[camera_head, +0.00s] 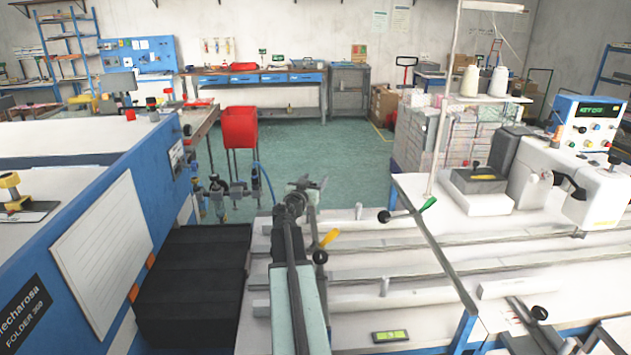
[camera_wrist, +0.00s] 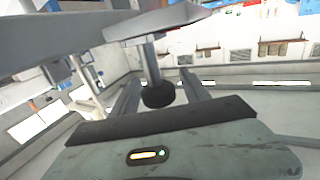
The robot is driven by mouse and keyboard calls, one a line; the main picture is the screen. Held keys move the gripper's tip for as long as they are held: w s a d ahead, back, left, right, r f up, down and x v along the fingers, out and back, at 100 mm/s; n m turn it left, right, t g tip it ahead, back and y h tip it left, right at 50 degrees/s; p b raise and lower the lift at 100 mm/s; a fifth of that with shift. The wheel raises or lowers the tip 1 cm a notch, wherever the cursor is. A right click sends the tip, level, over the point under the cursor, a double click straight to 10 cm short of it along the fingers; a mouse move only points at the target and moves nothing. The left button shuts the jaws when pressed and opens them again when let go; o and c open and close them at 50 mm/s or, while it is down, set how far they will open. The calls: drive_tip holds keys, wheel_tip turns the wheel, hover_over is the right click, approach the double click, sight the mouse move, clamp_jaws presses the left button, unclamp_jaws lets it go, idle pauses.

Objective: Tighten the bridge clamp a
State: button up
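My gripper (camera_head: 298,192) is at the far end of my arm, above the left part of the white table; its fingertips are too small there to read. Two levers that may belong to bridge clamps show in the head view: one with a yellow handle (camera_head: 330,237) and black knob close right of my arm, one with a green handle (camera_head: 429,204) and black knob farther right. I cannot tell which is clamp a. In the wrist view a dark round knob (camera_wrist: 158,95) on a short stem meets a grey bar (camera_wrist: 130,30). Whether my gripper touches it is unclear.
White machine rails (camera_head: 390,262) run across the table. A sewing machine (camera_head: 560,175) and a control box (camera_head: 590,122) stand at the right. A black ribbed cover (camera_head: 195,275) and a blue machine (camera_head: 120,205) are on the left. Green floor (camera_head: 340,155) beyond is mostly open.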

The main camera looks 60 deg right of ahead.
drive_tip(key=c, duration=1)
drive_tip(key=shift+d, duration=0.1)
clamp_jaws()
drive_tip(key=shift+g, duration=0.3)
drive_tip(key=shift+s+a+m+g+y, duration=0.4)
drive_tip(key=shift+m+g+y, duration=1.25)
drive_tip(key=shift+m+g, duration=1.25)
drive_tip(key=shift+s+a+m+g+y, duration=0.2)
drive_tip(key=shift+s+m+g+y, duration=0.4)
drive_tip(key=shift+m+g+y, duration=2.15)
drive_tip(key=shift+s+a+m+g+y, duration=0.45)
drive_tip(key=shift+m+g, duration=1.5)
drive_tip(key=shift+g, duration=2)
drive_tip(key=shift+s+y, duration=0.1)
drive_tip(key=shift+y, duration=0.15)
drive_tip(key=o, duration=1.2)
unclamp_jaws()
